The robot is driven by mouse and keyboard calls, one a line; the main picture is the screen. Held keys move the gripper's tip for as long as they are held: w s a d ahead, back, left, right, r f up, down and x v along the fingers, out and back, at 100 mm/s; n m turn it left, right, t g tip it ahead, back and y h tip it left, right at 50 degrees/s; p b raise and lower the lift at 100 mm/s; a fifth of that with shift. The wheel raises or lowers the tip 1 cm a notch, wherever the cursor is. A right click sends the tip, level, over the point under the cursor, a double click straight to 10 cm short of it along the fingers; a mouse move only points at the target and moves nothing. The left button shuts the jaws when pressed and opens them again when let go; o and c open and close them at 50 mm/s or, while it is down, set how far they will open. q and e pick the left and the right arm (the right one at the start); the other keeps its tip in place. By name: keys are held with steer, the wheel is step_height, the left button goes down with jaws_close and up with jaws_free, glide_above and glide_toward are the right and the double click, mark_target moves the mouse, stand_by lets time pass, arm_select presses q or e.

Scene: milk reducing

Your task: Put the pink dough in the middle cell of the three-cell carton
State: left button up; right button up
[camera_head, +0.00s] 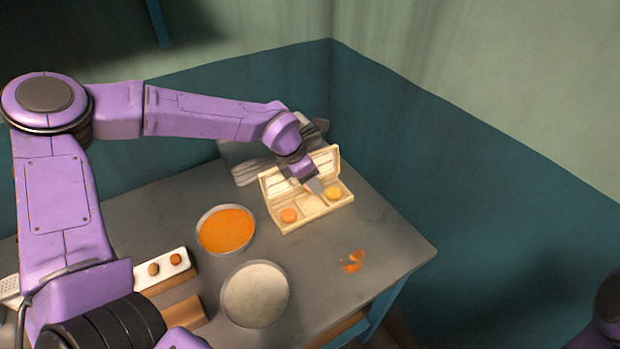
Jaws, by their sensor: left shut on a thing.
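The cream three-cell carton (319,213) stands open on the table with its lid raised at the back. My left gripper (314,187) is over the middle of the carton, pointing down, and is shut on the pink dough. Only a small pinkish bit of the dough shows at the fingers, so its shape is mostly hidden. I cannot tell whether the dough touches the middle cell. My right gripper is out of view.
A bowl of orange contents (226,230) and a bowl of pale contents (256,294) stand left of the carton. A white tray (148,279) with two brown-orange lumps is farther left. Orange scraps (353,262) lie on the table near its right edge. Walls stand close behind.

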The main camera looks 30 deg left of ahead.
arm_select(q)
steer(key=shift+n+y, duration=0.3)
steer(key=shift+n, duration=0.4)
step_height(320, 180, down, 5)
steer(key=b, duration=0.4)
steer(key=shift+w+r+b, duration=0.1)
steer(key=shift+b, duration=0.25)
steer(key=shift+f, duration=0.4)
steer(key=o, duration=1.2)
